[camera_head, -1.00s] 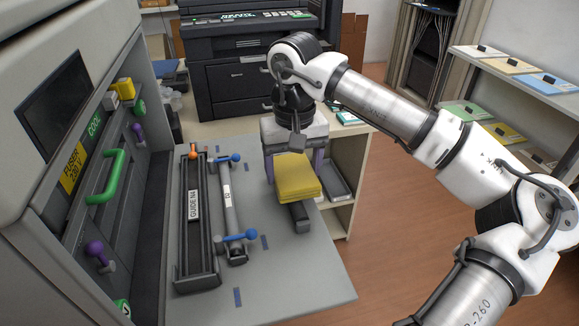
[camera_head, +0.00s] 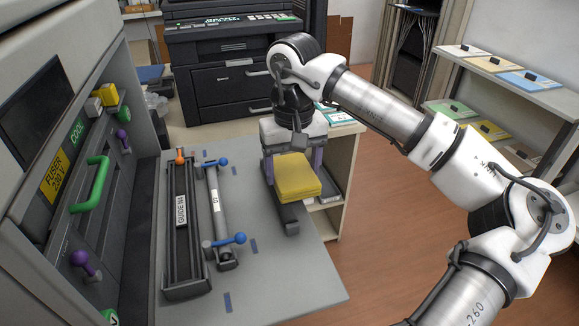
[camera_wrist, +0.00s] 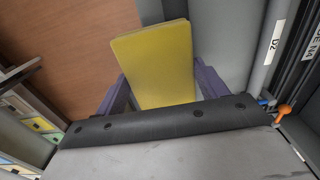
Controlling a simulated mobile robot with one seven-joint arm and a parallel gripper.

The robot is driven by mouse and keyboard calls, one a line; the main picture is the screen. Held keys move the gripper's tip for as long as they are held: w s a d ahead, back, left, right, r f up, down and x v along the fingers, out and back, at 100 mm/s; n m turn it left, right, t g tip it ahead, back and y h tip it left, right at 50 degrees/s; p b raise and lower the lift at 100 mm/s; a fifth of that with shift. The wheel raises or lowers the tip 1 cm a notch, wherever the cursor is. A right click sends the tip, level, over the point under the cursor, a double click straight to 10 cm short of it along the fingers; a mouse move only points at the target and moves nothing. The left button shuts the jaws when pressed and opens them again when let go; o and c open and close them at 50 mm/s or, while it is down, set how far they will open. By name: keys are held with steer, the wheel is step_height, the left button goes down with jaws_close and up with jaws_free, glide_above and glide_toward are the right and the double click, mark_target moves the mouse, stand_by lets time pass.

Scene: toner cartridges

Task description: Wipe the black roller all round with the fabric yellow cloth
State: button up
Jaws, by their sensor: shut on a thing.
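My gripper (camera_head: 294,168) points down over the right part of the grey table, its purple fingers on either side of the folded yellow cloth (camera_head: 298,182). The cloth is held between them, and it also shows in the wrist view (camera_wrist: 155,55). A slim roller labelled D2 (camera_head: 214,190) lies left of my gripper, apart from the cloth. It looks grey along its middle with darker ends, and blue-knobbed levers stand at both ends. A dark bar (camera_head: 291,226) lies partly hidden under the cloth. I cannot tell whether the cloth touches that bar.
A dark guide frame (camera_head: 181,225) with an orange knob lies left of the roller. The machine with a green handle (camera_head: 91,185) stands at the left. The grey table (camera_head: 285,278) is clear at the front. A black printer (camera_head: 235,80) stands behind.

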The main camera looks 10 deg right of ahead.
steer(key=shift+r+p, duration=2.4)
steer(key=shift+r, duration=1.15)
steer(key=shift+f, duration=0.1)
